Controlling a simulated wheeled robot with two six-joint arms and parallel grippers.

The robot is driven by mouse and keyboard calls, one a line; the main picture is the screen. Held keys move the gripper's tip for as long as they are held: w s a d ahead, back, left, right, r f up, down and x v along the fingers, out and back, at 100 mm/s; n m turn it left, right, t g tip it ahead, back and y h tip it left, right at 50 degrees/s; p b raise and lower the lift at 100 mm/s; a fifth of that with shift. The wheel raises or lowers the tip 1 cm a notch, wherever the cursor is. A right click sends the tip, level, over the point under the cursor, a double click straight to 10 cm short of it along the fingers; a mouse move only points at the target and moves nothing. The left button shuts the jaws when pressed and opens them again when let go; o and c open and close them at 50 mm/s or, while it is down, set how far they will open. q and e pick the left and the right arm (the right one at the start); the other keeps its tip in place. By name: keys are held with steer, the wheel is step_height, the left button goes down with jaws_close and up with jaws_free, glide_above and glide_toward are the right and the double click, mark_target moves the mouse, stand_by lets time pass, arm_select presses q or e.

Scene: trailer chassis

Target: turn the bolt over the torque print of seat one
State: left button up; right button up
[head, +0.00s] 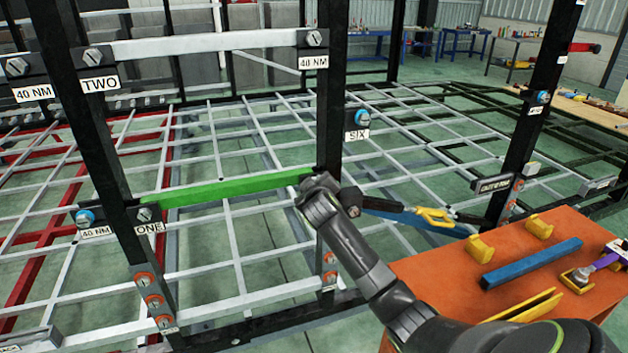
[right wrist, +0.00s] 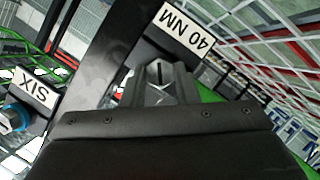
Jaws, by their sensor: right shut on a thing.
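In the head view the green bar (head: 235,188) of seat one spans two black posts. At its left end a silver bolt (head: 146,213) sits over the ONE print (head: 150,228). My right gripper (head: 318,184) is at the bar's right end, where my arm hides the bolt and print. In the right wrist view the 40 NM print (right wrist: 184,30) shows upside down on the black post. Just below it in the picture, my right gripper (right wrist: 160,82) is shut on the bolt, which is mostly hidden by the fingers. My left gripper is not in view.
A blue-headed bolt (head: 361,118) over the SIX print (head: 357,135) is on the same post. Seat two's white bar (head: 200,46) runs above. An orange table (head: 420,271) at lower right carries a blue bar (head: 530,263) and yellow holders.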

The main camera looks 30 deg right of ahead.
steer(key=shift+s+d+f+m+y+p, duration=0.1)
steer(key=shift+s+f+m+y+p, duration=0.15)
steer(key=shift+f+m+p, duration=0.3)
steer(key=o, duration=0.8)
steer(key=shift+r, duration=0.15)
steer(key=shift+o, duration=1)
steer(key=shift+r, duration=0.25)
steer(key=b+v, duration=0.2)
steer(key=v, duration=1.5)
steer(key=shift+s+r, duration=0.15)
steer(key=shift+r, duration=0.05)
